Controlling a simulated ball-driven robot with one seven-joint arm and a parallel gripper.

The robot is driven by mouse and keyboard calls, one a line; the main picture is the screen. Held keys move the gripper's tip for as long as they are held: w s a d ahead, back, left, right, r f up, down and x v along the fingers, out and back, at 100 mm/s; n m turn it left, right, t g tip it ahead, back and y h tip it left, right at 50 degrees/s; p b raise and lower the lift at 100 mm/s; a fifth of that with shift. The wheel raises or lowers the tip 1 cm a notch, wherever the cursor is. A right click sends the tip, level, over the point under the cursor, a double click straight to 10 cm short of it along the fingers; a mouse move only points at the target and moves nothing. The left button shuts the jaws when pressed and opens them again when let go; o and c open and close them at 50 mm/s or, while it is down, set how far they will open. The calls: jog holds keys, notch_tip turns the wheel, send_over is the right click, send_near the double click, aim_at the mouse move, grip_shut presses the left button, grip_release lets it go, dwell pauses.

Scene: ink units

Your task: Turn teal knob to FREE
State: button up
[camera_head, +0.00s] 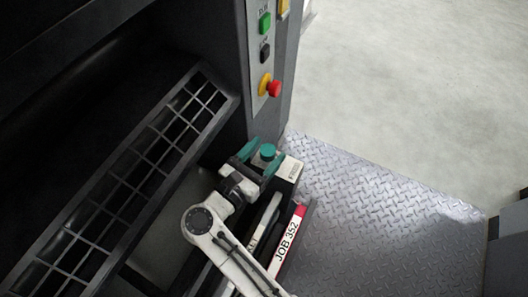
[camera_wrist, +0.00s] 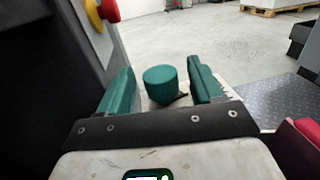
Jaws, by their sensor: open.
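The teal knob (camera_head: 267,152) is a short round cylinder on top of a pale-topped dark unit (camera_head: 290,170) beside the machine column. In the wrist view the knob (camera_wrist: 161,84) stands between the two teal fingers, with a gap on each side. A small dark pointer shows at its lower right. My gripper (camera_head: 262,158) is open with its fingers on either side of the knob; it also shows in the wrist view (camera_wrist: 160,90). I cannot read the FREE mark. Most of the unit's label is too small to read.
The machine column carries a green button (camera_head: 265,23), a black button (camera_head: 265,53) and a red stop button (camera_head: 274,88) on yellow. Binders, one marked JOB 352 (camera_head: 287,240), stand below the knob. A grating (camera_head: 130,170) lies left. The tread-plate floor (camera_head: 370,215) at right is clear.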

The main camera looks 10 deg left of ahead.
jog(key=shift+s, duration=0.1)
jog(key=p+v, duration=0.2)
jog(key=v, duration=0.8)
jog(key=shift+s+a, duration=0.2)
jog(key=shift+s, duration=0.05)
dwell(0.3)
